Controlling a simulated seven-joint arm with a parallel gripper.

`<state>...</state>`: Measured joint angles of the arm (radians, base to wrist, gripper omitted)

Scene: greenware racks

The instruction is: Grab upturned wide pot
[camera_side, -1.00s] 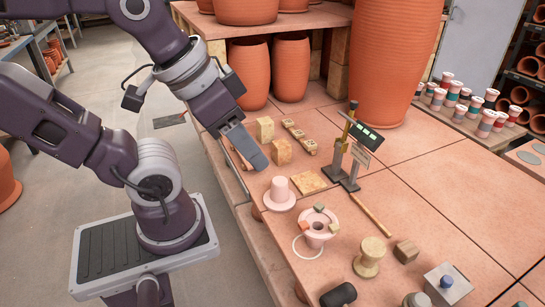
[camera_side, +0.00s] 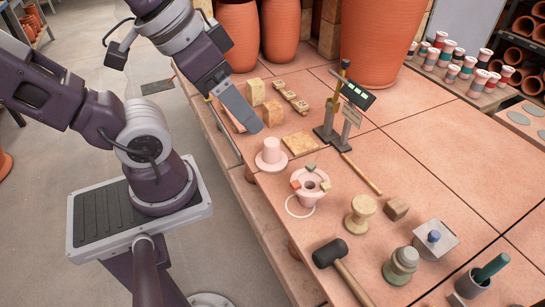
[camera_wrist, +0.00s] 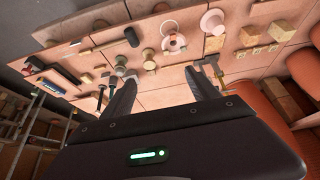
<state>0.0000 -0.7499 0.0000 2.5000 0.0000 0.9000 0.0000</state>
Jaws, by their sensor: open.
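A pink pot shaped like a brimmed hat (camera_side: 270,155) stands upside down on the table, its wide rim down; it looks like the upturned wide pot. In the wrist view this pot (camera_wrist: 212,22) is near the top, right of centre. A second pink pot (camera_side: 309,198) with small coloured blocks around its rim is beside it, also seen in the wrist view (camera_wrist: 172,46). My gripper (camera_side: 256,126) is above the table, just behind and left of the hat-shaped pot in the side view. In the wrist view its fingers (camera_wrist: 165,77) are apart with nothing held.
A scale-like stand with a display (camera_side: 345,110) is right of the gripper. Tan blocks (camera_side: 272,113) stand behind it. Tall terracotta pots (camera_side: 288,30) stand at the back.

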